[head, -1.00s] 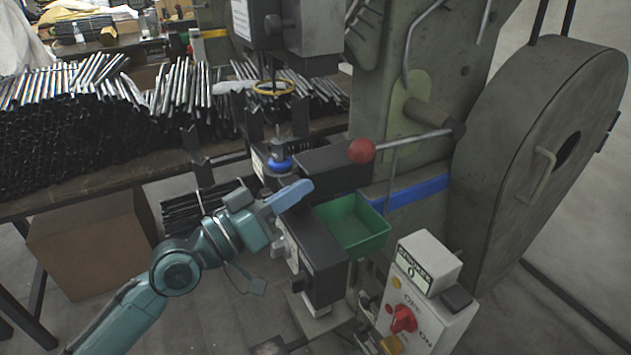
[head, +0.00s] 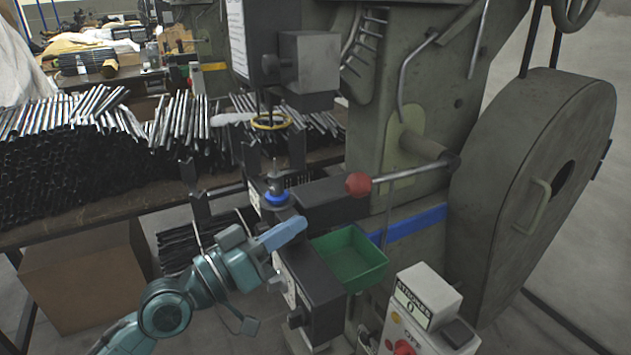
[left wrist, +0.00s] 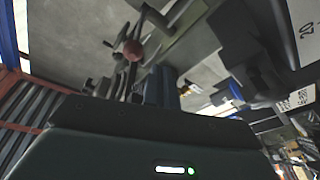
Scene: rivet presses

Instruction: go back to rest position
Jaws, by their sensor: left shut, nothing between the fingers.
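My left gripper (head: 284,234) shows in the head view with its pale blue fingers closed together and nothing between them. It is in front of the rivet press (head: 390,130), just below and in front of the blue-ringed fixture (head: 276,194), and left of the green tray (head: 349,258). I cannot tell whether the fingertips touch the press. In the left wrist view the body of my gripper fills the lower part and its fingertips are hidden. The red lever knob (left wrist: 132,50) of the press shows there beyond it. My right gripper is in neither view.
The red ball lever (head: 358,184) sticks out from the press above the green tray. A control box (head: 425,310) with a red switch stands at lower right. A table with stacked dark tubes (head: 70,150) is behind at left, with a cardboard box (head: 85,270) below it.

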